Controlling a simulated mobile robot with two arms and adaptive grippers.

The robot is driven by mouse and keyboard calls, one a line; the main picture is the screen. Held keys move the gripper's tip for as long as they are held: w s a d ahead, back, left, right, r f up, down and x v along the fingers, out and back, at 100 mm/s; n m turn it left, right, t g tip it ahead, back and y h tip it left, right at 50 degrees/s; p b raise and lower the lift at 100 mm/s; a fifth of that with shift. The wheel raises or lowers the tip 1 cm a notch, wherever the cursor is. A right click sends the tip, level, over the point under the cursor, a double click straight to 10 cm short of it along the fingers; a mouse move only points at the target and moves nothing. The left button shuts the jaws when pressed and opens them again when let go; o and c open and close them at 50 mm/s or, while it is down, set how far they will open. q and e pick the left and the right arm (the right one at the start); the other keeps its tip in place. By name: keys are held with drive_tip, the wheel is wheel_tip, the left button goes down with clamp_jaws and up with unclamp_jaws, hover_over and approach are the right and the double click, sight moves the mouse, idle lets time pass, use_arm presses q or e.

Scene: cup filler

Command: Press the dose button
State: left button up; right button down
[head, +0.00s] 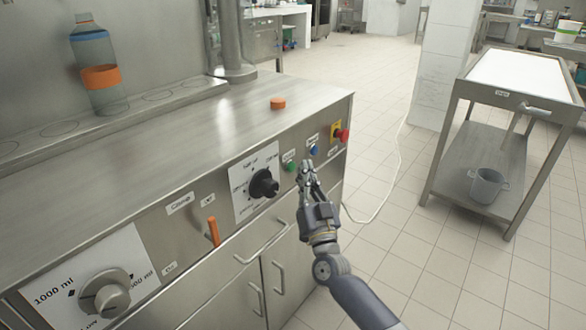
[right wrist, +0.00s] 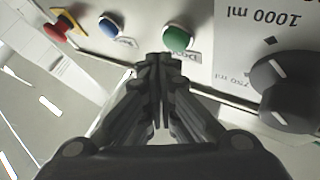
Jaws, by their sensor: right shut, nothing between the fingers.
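The green button (head: 291,166) sits on the front panel of the steel machine, left of a blue button (head: 313,150). In the right wrist view the green button (right wrist: 177,38) is large, and the label beside it, upside down, appears to read "Dose" (right wrist: 184,57). My right gripper (head: 306,168) is shut and empty, with its tips in front of the panel close to the green button. In the right wrist view its fingertips (right wrist: 160,60) lie just below and left of the button. I cannot tell whether they touch the panel. My left gripper is not in view.
A red stop knob (head: 342,135) on yellow is right of the blue button. A black dial (head: 264,184) and an orange lever (head: 213,231) project from the panel to the left. Door handles (head: 268,240) project below. A bottle (head: 95,52) stands on the ledge; a cart (head: 461,120) is right.

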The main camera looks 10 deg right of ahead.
drive_tip(key=shift+w+a, duration=0.1)
idle(0.3)
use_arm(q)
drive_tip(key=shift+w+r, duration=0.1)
use_arm(e)
drive_tip(key=shift+w+a, duration=0.15)
drive_tip(key=shift+w, duration=0.1)
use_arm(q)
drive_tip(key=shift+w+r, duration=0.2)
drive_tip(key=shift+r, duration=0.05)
use_arm(e)
drive_tip(key=shift+w+a, duration=0.2)
idle(0.3)
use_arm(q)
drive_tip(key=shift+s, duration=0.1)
use_arm(e)
drive_tip(key=shift+s+d+r, duration=0.1)
use_arm(q)
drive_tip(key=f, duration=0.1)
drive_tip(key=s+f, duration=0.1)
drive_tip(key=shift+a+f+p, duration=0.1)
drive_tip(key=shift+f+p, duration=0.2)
drive_tip(key=shift+p, duration=0.05)
use_arm(e)
drive_tip(key=shift+s+d, duration=0.35)
drive_tip(key=shift+s, duration=0.1)
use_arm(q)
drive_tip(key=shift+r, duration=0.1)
